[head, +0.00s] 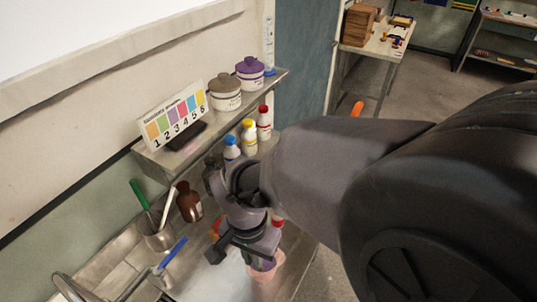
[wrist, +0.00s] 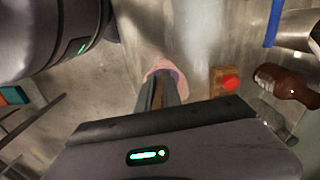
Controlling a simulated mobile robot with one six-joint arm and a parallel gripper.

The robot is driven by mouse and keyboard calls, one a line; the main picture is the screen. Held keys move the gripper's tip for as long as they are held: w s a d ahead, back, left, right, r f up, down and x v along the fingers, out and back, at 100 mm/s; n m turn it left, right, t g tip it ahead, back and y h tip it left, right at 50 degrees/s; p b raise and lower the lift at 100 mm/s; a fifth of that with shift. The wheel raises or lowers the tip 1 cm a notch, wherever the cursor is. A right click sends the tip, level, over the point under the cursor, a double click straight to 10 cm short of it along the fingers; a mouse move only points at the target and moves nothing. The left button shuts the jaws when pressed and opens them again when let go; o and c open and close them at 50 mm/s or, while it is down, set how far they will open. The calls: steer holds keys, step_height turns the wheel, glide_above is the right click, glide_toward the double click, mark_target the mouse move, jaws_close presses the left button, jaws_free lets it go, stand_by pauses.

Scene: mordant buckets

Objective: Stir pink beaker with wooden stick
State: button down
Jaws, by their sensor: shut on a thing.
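The pink beaker (head: 265,286) stands on the metal counter below my gripper (head: 256,258), partly hidden by it in the head view. In the wrist view the beaker's pink rim (wrist: 166,66) shows around and beyond the tips of my gripper (wrist: 160,88), with purplish contents inside. The fingers are shut on a brown strip, seemingly the wooden stick (wrist: 157,96), and point down into the beaker's mouth. The stick's lower end is hidden, so I cannot tell how deep it reaches.
A wooden block with a red button (wrist: 230,83) and a brown bottle (wrist: 287,82) stand close to the beaker. A metal cup with utensils (head: 159,237) is beside the sink (head: 100,268). A shelf (head: 185,152) with jars and bottles overhangs the counter.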

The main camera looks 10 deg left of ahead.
steer(key=shift+w+d, duration=0.1)
steer(key=shift+w, duration=0.5)
steer(key=shift+s, duration=0.1)
steer(key=shift+r, duration=0.1)
steer(key=r+p, duration=0.2)
steer(key=r, duration=0.1)
steer(key=s+r+p, duration=0.1)
steer(key=r+p, duration=0.2)
steer(key=s+r+p, duration=0.1)
steer(key=r+p, duration=0.2)
steer(key=r, duration=0.1)
steer(key=shift+a, duration=0.35)
steer(key=shift+w, duration=0.1)
